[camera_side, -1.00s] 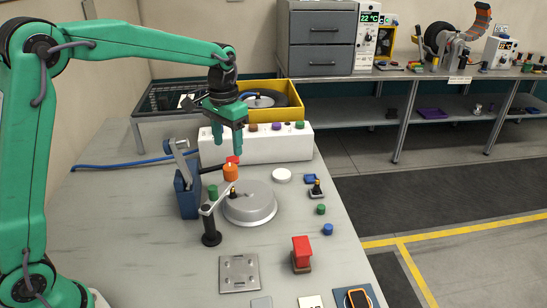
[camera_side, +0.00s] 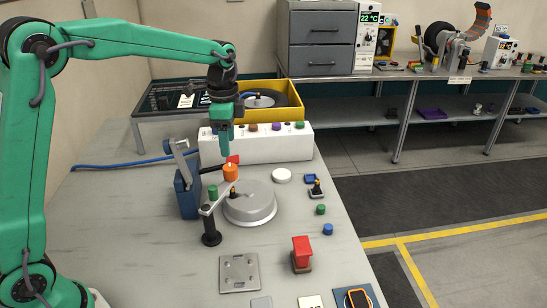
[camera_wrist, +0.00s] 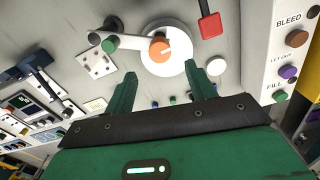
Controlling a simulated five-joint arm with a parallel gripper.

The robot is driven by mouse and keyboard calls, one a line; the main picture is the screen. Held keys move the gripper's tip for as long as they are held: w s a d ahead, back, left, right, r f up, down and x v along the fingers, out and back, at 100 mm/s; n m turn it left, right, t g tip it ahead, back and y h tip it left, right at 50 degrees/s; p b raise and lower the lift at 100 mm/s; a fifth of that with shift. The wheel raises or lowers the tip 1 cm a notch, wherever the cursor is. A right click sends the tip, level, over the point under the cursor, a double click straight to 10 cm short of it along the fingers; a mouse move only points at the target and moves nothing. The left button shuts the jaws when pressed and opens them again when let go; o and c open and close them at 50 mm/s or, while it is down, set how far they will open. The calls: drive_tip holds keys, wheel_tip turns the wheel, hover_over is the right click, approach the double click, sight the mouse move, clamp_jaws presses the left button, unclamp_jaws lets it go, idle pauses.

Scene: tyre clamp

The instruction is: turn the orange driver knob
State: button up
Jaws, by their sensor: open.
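The orange driver knob (camera_side: 231,172) has a pale mark on top and stands by the back left of a round grey disc (camera_side: 250,207). In the wrist view the orange knob (camera_wrist: 159,48) appears over the pale disc (camera_wrist: 177,68), beyond my fingertips. My gripper (camera_side: 224,155) points down just above and slightly left of the knob, apart from it. In the wrist view my gripper (camera_wrist: 164,78) has its two fingers spread with nothing between them. In the side view one finger hides most of the other.
A red paddle (camera_side: 233,160) is close behind the knob. A green cap (camera_side: 213,192) tops an arm on a black post (camera_side: 211,225) in front. A blue clamp body (camera_side: 187,195) stands left; a white panel (camera_side: 265,146) with several knobs is behind. The front left table is clear.

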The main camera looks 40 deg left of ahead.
sight(230, 167)
drive_tip(key=shift+f, duration=3.95)
drive_tip(key=c, duration=1)
